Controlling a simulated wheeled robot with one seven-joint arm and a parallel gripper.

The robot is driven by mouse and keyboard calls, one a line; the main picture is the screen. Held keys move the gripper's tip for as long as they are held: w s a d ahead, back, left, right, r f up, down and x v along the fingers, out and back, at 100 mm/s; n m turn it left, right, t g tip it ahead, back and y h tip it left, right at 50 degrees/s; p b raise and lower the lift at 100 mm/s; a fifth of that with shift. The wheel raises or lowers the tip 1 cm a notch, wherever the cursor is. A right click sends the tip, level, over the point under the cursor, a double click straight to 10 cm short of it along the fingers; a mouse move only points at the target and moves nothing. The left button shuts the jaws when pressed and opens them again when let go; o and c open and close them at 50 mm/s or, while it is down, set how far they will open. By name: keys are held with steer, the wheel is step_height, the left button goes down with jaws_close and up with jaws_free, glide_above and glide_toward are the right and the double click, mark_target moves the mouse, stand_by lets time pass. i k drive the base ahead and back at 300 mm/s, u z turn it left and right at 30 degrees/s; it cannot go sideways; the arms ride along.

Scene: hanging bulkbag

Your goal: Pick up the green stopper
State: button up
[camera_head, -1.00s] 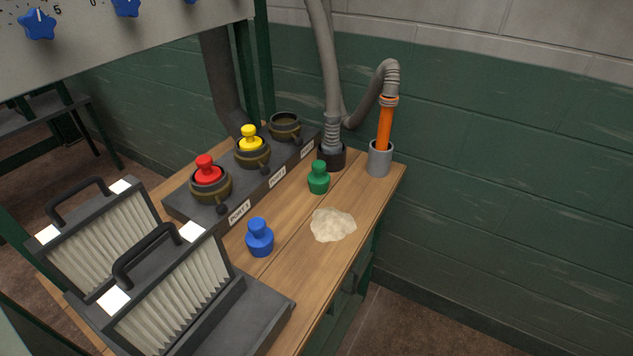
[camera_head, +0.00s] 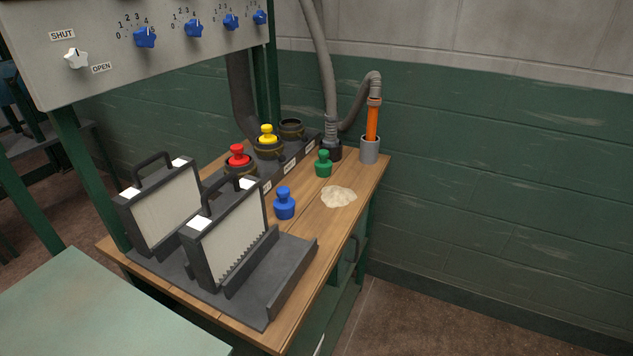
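The green stopper (camera_head: 323,164) stands upright on the wooden bench (camera_head: 300,327), in front of the hose's dark base and behind a pale powder pile (camera_head: 338,196). Nothing hides it. A blue stopper (camera_head: 285,203) stands upright nearer on the bench. A red stopper (camera_head: 238,157) and a yellow stopper (camera_head: 267,136) sit in ports of the dark port block (camera_head: 290,168). The third port (camera_head: 291,129) at the far end has no stopper in it. My gripper is not in view.
Two framed filter panels (camera_head: 228,235) with handles stand in a dark rack at the near left. An orange wand (camera_head: 372,125) stands in a grey holder (camera_head: 370,150). A control panel (camera_head: 150,45) overhangs at upper left. Open floor (camera_head: 420,320) lies right of the bench.

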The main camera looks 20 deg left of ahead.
mark_target(323, 167)
steer(key=z, duration=0.15)
steer(key=k, duration=0.1)
steer(key=z, duration=1.35)
steer(key=i, duration=2.05)
steer(key=u, duration=2.55)
steer(key=i, duration=0.1)
steer(key=u, duration=0.6)
